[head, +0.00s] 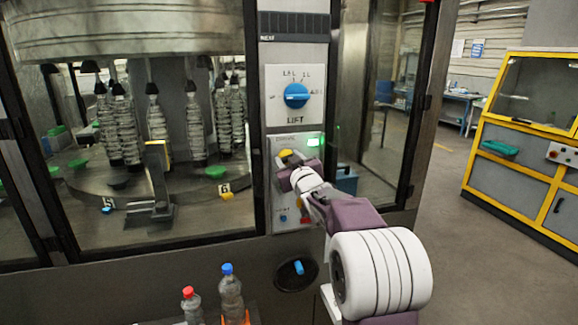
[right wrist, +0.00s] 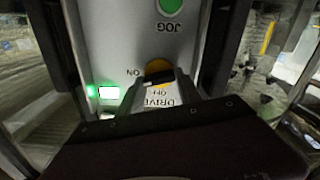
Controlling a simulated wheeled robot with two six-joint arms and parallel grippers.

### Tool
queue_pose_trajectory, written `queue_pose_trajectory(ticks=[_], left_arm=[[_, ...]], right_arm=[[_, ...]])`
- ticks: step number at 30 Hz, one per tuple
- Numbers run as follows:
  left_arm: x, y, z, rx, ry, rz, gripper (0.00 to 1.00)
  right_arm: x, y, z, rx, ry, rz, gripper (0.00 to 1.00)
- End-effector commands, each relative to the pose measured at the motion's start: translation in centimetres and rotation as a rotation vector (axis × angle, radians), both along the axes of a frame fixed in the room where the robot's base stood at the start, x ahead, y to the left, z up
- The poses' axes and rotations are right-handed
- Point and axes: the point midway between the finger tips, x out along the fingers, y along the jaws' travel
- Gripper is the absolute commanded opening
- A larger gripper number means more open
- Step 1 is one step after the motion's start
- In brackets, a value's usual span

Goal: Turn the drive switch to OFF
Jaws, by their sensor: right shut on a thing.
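The drive switch is a yellow knob (head: 286,153) on the panel in the machine's centre column, below the LIFT dial. In the right wrist view the knob (right wrist: 158,68) shows upside down, with the labels ON, OFF and DRIVE around it. My right gripper (head: 291,160) is at the panel, shut on the knob; its fingertips (right wrist: 160,82) cover part of it. Which mark the knob points to is hidden. A green lamp (head: 313,142) beside it is lit, and it also shows in the right wrist view (right wrist: 108,92). My left gripper is not in view.
The blue LIFT dial (head: 296,95) is above the switch. A green JOG button (right wrist: 170,6) is near it. A small blue knob (head: 283,218) sits lower on the panel. Two bottles, red-capped (head: 190,307) and blue-capped (head: 231,292), stand below. Glass guards flank the column.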

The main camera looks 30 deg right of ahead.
Motion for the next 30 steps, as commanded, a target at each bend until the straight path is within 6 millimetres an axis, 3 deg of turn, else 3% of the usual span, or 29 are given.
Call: queue_pose_trajectory(ticks=[9, 30], left_arm=[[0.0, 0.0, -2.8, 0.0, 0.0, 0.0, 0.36], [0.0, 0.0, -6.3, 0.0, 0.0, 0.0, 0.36]], right_arm=[[0.0, 0.1, -0.4, -0.295, 0.07, 0.0, 0.01], [0.1, 0.3, -0.5, -0.932, 0.223, 0.0, 0.01]])
